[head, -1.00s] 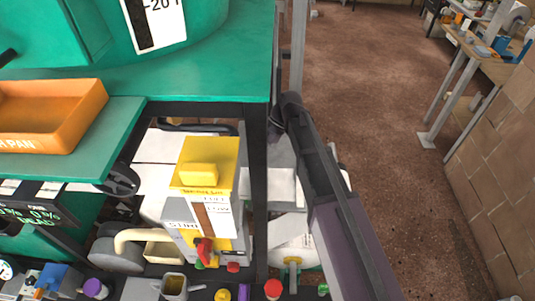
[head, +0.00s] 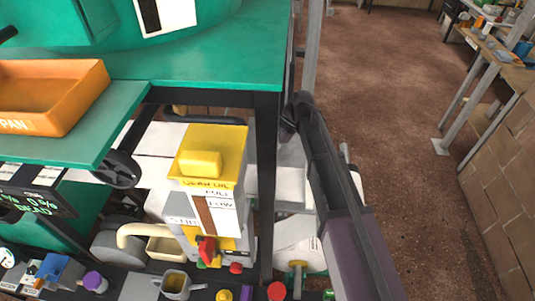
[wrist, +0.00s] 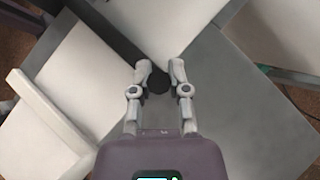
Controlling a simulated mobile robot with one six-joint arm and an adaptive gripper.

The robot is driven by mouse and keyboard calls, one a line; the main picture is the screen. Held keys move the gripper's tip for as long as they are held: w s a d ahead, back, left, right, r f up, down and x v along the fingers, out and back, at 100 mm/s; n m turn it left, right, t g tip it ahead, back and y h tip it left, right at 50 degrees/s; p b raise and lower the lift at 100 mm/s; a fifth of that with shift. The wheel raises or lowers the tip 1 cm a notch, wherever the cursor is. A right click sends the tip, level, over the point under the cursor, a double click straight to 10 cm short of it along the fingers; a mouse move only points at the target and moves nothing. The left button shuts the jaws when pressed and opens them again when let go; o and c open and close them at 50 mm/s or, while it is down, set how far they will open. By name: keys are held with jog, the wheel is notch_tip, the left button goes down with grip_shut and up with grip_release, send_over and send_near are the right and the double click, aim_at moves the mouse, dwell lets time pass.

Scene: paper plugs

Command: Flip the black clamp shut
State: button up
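I cannot make out the black clamp for certain in either view. My gripper (wrist: 160,70) shows in the wrist view with its two grey fingers apart and nothing held between them. Beyond the fingertips are a dark round spot and a dark bar (wrist: 118,35), with pale flat panels around them; I cannot tell whether the dark parts touch the fingers. In the head view my dark arm runs down the right of the bench, and my gripper cannot be made out there.
A green bench (head: 215,62) carries an orange pan (head: 88,95). Below are a yellow-topped box (head: 228,145) with a red lever (head: 207,248), a black handwheel (head: 115,167) and a grey mug (head: 173,284). Brown floor at right is open; a wooden table (head: 485,60) stands beyond.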

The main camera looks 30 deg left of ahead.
jog(key=o, duration=0.5)
jog(key=shift+w+d+f, duration=0.1)
jog(key=shift+f, duration=0.05)
jog(key=shift+c, duration=0.2)
